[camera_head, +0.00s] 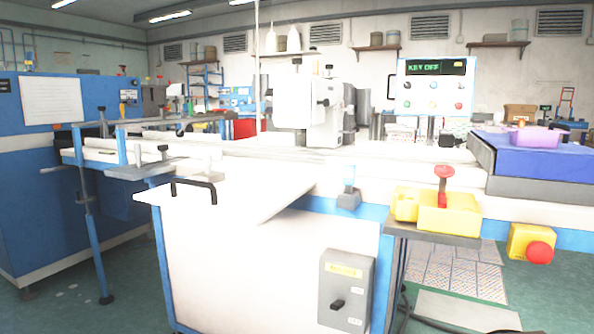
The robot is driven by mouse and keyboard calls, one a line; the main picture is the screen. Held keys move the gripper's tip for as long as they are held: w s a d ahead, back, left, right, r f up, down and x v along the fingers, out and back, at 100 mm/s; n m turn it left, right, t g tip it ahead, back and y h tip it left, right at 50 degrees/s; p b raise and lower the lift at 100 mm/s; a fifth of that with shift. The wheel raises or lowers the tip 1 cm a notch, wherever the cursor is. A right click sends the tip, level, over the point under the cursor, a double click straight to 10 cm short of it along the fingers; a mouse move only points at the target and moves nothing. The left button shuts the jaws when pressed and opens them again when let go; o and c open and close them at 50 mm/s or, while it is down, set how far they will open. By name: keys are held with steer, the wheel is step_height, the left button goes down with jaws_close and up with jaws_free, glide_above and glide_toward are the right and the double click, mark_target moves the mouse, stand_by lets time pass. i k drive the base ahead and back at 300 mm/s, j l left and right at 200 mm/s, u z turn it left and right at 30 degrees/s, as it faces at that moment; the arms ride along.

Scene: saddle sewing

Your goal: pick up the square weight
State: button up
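I cannot tell for sure which thing is the square weight. A small grey block with a light blue top (348,194) sits at the front edge of the white machine table (400,187), near the middle. A yellow block (449,213) with a red knob (444,172) above it rests on a dark shelf at the front right. A purple object (536,136) lies on a blue block (540,157) at the far right. My gripper is not in view, and no hand or fingers show near any of these.
A white sewing machine head (308,115) stands at the back of the table. A control panel (435,85) reads "KEY OFF". A red emergency button (539,252) and a grey switch box (346,291) are on the front. A black handle (194,185) sticks up from a white panel at left.

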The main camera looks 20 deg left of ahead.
mark_target(213, 177)
steer(key=i+u, duration=0.2)
steer(key=u, duration=0.25)
steer(key=i+l+u, duration=0.1)
steer(key=u, duration=0.35)
